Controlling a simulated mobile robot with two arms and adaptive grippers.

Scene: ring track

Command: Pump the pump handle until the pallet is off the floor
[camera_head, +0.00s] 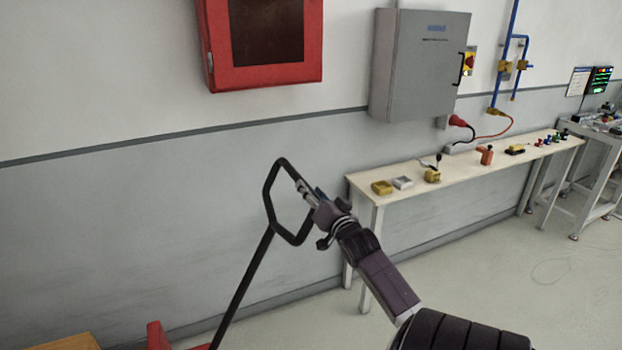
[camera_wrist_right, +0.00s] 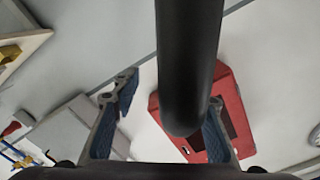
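The pump handle (camera_head: 245,278) is a black bar rising to a closed angular loop, leaning to the right in the head view. My right gripper (camera_head: 304,189) is at the upper right side of the loop. In the right wrist view the thick black handle bar (camera_wrist_right: 189,60) lies between the two spread fingers of this gripper (camera_wrist_right: 172,95). A gap shows between the bar and the left finger; the right finger is partly behind the bar. My left gripper is not in view. The pallet and its height above the floor cannot be made out.
A red part (camera_head: 157,336) and a yellow-orange edge (camera_head: 70,343) show at the bottom left. A long bench (camera_head: 455,180) with small items stands along the wall, right of the handle. A red wall cabinet (camera_head: 265,78) and a grey cabinet (camera_head: 415,75) hang above.

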